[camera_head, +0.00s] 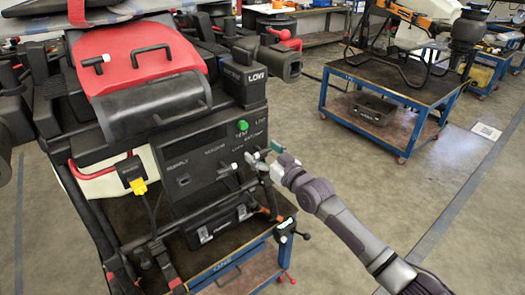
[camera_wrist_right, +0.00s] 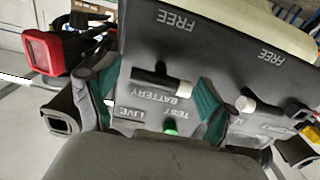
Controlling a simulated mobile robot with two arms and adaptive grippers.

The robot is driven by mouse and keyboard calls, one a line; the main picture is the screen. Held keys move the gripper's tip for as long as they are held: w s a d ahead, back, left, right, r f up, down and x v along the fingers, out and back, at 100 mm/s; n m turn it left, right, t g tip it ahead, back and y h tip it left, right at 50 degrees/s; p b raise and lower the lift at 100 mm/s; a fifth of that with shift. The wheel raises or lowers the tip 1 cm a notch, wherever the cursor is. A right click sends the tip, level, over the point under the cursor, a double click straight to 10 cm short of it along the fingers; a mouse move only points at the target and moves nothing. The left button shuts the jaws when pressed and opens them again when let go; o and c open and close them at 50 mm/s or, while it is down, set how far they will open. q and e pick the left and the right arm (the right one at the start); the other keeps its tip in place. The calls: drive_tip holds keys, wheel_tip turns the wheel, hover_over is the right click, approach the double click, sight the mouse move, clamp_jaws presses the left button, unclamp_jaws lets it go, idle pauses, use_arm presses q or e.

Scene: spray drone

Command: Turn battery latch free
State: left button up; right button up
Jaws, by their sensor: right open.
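The battery latch (camera_wrist_right: 155,80), a dark bar with a white tip, sits on the black front panel (camera_head: 205,160) of the spray drone. In the right wrist view it lies roughly sideways between the "FREE" and "BATTERY" labels. My right gripper (camera_head: 259,160) is at the panel's right side. Its green-padded fingers stand open in the wrist view (camera_wrist_right: 152,95), one on either side of the latch, with visible gaps; I cannot tell the exact depth. A second white-tipped latch (camera_wrist_right: 245,104) lies just outside the right finger. My left gripper is not in view.
A green button (camera_head: 242,125) sits on the panel near my right gripper. A yellow plug (camera_head: 139,186) hangs at the panel's left. The drone stands on a blue cart (camera_head: 238,270). Another blue cart (camera_head: 350,108) stands at the back right, with open floor between.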

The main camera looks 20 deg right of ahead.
drive_tip(key=c, duration=1.2)
drive_tip(key=shift+o, duration=0.2)
drive_tip(key=n, duration=0.4)
drive_tip(key=shift+n+b, duration=0.3)
drive_tip(key=n, duration=0.4)
drive_tip(key=shift+n, duration=0.3)
drive_tip(key=n, duration=0.4)
drive_tip(key=shift+n, duration=0.3)
drive_tip(key=shift+f+n+b, duration=0.1)
drive_tip(key=shift+n+b, duration=0.2)
drive_tip(key=shift+n, duration=1.8)
